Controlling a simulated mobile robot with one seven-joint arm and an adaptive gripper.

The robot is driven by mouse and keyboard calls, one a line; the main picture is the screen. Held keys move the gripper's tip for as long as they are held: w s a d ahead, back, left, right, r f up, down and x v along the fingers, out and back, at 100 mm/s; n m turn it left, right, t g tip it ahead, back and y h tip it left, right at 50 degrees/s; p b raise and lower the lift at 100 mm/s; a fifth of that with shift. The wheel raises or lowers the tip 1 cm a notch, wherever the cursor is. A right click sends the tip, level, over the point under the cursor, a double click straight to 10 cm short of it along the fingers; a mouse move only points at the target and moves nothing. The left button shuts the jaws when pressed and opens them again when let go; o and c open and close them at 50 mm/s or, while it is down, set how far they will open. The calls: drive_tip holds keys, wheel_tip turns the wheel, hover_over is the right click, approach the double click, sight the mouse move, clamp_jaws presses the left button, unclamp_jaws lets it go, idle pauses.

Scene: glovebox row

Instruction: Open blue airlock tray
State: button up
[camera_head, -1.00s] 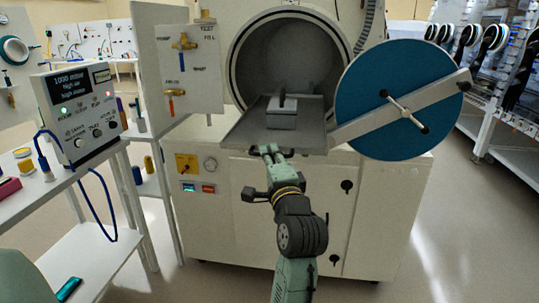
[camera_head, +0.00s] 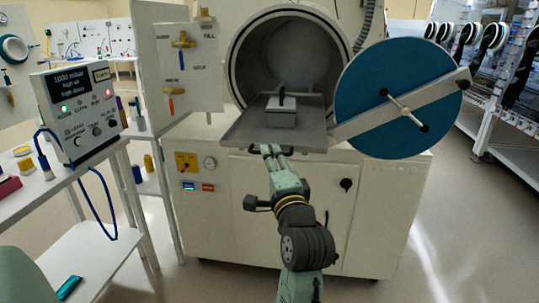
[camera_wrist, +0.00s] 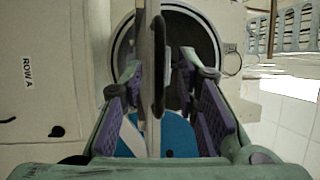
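The airlock (camera_head: 235,85) is a round chamber whose blue door (camera_head: 372,85) stands swung open to the right. Its flat grey tray (camera_head: 245,132) sticks out of the opening toward me. A pale block with a dark upright knob (camera_head: 281,117) sits on the tray. My gripper (camera_head: 273,152) is at the tray's front edge. In the wrist view, the tray (camera_wrist: 148,45) appears nearly edge-on, with a dark handle bar (camera_wrist: 160,65) beside it. My gripper's purple-padded fingers (camera_wrist: 165,85) are spread apart on either side of them. I cannot tell whether either finger touches.
A white cabinet (camera_head: 220,225) stands below the airlock. A valve panel (camera_head: 190,75) is left of the opening. A white side table (camera_head: 85,225) with a display box (camera_head: 75,110) is at the left. Open floor (camera_head: 450,240) lies to the right.

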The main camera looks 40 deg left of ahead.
drive_tip(key=v, duration=0.4)
drive_tip(key=shift+s+d, duration=0.2)
drive_tip(key=shift+d, duration=0.15)
